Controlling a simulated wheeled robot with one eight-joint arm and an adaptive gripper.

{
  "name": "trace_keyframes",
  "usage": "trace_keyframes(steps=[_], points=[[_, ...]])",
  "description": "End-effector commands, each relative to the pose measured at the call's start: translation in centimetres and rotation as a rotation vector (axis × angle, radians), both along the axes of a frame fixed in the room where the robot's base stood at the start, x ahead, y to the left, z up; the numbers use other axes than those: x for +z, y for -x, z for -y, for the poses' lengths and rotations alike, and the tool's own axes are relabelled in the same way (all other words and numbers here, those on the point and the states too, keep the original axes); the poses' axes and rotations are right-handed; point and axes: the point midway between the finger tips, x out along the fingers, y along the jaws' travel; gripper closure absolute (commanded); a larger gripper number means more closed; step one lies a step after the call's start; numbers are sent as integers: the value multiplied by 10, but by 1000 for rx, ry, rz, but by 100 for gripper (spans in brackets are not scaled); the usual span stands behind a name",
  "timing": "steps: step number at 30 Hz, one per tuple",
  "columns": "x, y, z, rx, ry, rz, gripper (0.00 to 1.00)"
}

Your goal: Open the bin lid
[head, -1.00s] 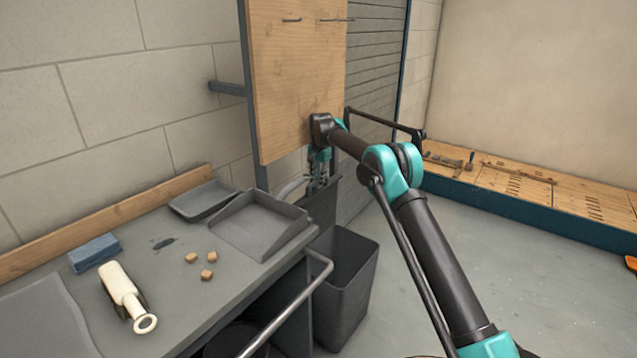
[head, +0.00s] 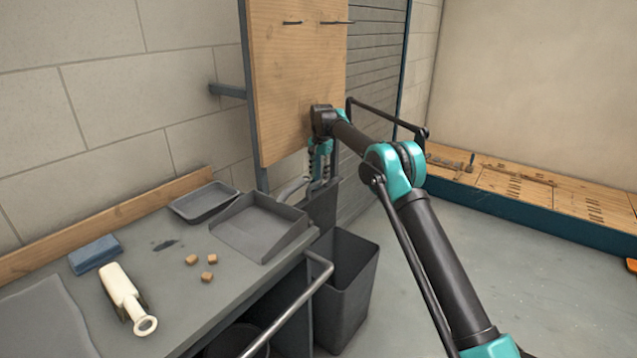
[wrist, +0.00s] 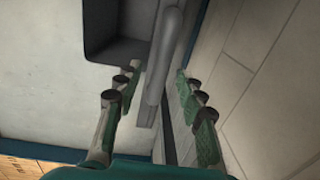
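The grey bin (head: 345,290) stands on the floor right of the workbench, its top open and its dark inside showing. Its lid (head: 322,208) stands roughly upright at the bin's back edge, below the wooden board. My gripper (head: 319,180) points down just above the lid's top edge, partly overlapping it. In the wrist view my gripper (wrist: 157,76) has its two fingers spread apart. A grey rounded bar (wrist: 168,60) runs between the fingers, with a gap visible to the right finger. Contact with the left finger is unclear.
The workbench (head: 180,290) at left holds a dustpan-like tray (head: 258,225), a shallow tray (head: 203,201), a blue sponge (head: 95,253), a cream tool (head: 125,295) and small brown cubes (head: 207,260). A metal rail (head: 290,312) edges the bench. The wooden board (head: 295,80) stands close behind my gripper.

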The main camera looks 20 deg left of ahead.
Motion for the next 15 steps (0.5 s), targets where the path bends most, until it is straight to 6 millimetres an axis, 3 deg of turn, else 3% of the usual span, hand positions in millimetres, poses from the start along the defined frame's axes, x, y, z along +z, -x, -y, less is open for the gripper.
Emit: trace_keyframes(steps=[7,15], points=[[52,1,2,0,0,0,61],[78,1,3,0,0,0,61]])
